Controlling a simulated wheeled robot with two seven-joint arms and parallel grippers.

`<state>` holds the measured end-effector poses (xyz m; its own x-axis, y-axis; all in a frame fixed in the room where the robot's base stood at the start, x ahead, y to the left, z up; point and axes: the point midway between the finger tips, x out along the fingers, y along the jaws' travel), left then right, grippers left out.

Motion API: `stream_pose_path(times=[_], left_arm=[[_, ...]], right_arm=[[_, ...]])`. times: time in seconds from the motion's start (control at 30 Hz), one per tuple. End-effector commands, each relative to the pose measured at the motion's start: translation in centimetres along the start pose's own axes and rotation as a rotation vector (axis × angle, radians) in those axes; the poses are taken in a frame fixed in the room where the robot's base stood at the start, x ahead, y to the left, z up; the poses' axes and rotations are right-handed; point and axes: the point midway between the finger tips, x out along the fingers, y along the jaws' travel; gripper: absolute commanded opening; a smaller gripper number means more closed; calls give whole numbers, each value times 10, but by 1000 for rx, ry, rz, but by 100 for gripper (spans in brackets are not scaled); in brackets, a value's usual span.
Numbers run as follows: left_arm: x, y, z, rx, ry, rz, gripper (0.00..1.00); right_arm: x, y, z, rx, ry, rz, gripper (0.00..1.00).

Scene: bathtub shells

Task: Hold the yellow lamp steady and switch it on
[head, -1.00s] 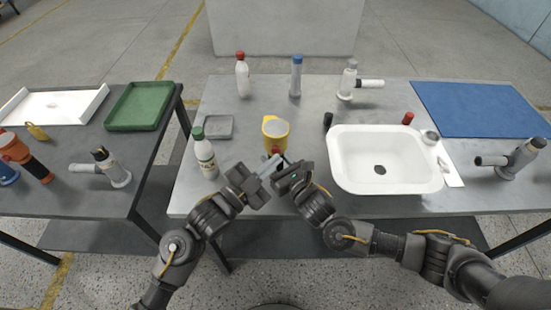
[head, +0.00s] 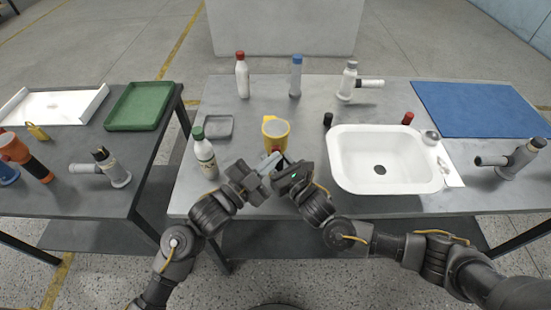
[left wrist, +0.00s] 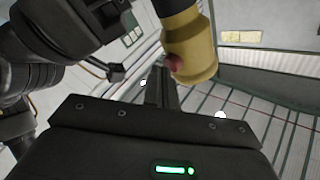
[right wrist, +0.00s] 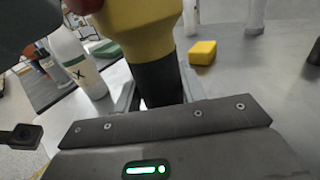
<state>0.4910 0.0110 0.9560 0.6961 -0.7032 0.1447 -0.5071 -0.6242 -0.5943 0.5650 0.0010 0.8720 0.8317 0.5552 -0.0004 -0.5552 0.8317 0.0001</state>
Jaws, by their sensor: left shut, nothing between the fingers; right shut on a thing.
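The yellow lamp (head: 275,129) is upright in front of me, with its wide head upward. It also shows in the left wrist view (left wrist: 197,52), with a round red button (left wrist: 173,62) on its side. My right gripper (head: 281,163) is shut on the lamp's black handle (right wrist: 160,82), below the yellow head. My left gripper (head: 269,164) is shut and empty. Its fingertips (left wrist: 162,80) are close to the red button; I cannot tell whether they touch it. No light shows clearly at the lamp head.
A white bottle with green cap (head: 204,155) stands close left of my left gripper. A grey tray (head: 231,128) lies behind it. A white basin (head: 341,172) is right of the lamp. A yellow block (right wrist: 203,52) lies behind the lamp in the right wrist view.

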Motion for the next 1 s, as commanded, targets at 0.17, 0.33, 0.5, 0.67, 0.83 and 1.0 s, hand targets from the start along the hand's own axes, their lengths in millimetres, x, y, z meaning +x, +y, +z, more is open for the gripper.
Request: stream_pose_path(times=[0.17,0.33,0.5,0.67,0.83,1.0], left_arm=[[0,0,1,0,-1,0,0],[2,-1,2,0,-2,0,0],[1,-1,1,-1,-2,0,0],[-4,2,-1,-1,-2,0,0],[-7,4,-4,-1,-2,-1,0],[-7,4,-4,-1,-2,-1,0]], right_arm=[[0,0,1,0,-1,1,14],[0,0,1,0,-2,1,14],[0,0,1,0,-2,1,14],[0,0,1,0,-2,1,14],[0,0,1,0,-1,1,14],[0,0,1,0,-1,1,14]])
